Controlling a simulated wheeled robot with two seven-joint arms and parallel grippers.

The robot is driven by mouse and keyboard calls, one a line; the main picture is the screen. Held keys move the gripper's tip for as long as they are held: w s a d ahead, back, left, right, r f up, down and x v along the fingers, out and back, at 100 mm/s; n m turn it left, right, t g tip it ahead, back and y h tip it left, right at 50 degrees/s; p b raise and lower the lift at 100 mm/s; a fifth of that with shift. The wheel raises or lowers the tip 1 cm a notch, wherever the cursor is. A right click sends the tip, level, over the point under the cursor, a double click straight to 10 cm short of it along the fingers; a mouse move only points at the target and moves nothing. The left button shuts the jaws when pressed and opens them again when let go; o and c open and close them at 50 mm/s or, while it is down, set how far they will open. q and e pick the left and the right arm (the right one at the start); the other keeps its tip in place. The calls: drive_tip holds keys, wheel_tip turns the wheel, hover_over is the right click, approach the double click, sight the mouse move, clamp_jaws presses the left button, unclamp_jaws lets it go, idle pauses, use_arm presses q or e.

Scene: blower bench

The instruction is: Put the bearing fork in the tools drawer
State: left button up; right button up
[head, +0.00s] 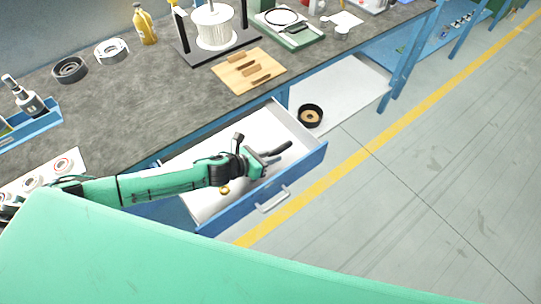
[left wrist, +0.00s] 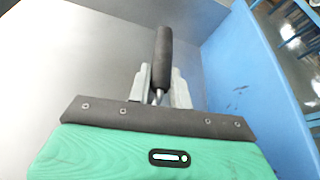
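The tools drawer (head: 310,157) is pulled out from the bench, with a blue front and a pale interior. My left gripper (head: 264,160) is over the drawer's inside. The bearing fork (head: 278,149) has a dark handle that sticks out to the right of the gripper. In the left wrist view the dark handle of the bearing fork (left wrist: 163,55) stands between the close-set grey fingers of my left gripper (left wrist: 161,82), which look shut on it. A thin metal shank shows below the handle; the fork's other end is hidden. My right gripper is not in view.
A small brass ring (head: 224,190) shows near the drawer's front. A black round part (head: 311,115) lies on the white lower shelf (head: 345,90) beyond the drawer. The bench top holds a wooden block board (head: 235,84), a spool (head: 214,27) and bearings (head: 70,69). Floor right of the drawer is clear.

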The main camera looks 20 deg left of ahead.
use_arm(q)
drive_tip(key=o, duration=0.5)
drive_tip(key=shift+o, duration=0.2)
drive_tip(key=v, duration=0.7)
drive_tip(key=shift+s+a, duration=0.2)
drive_tip(key=shift+s, duration=0.1)
drive_tip(key=b+v, duration=0.1)
drive_tip(key=v, duration=0.4)
drive_tip(key=shift+r, duration=0.1)
drive_tip(key=shift+s+a+r, duration=0.1)
drive_tip(key=shift+s+a, duration=0.05)
drive_tip(key=shift+s, duration=0.05)
drive_tip(key=shift+s+a+r, duration=0.15)
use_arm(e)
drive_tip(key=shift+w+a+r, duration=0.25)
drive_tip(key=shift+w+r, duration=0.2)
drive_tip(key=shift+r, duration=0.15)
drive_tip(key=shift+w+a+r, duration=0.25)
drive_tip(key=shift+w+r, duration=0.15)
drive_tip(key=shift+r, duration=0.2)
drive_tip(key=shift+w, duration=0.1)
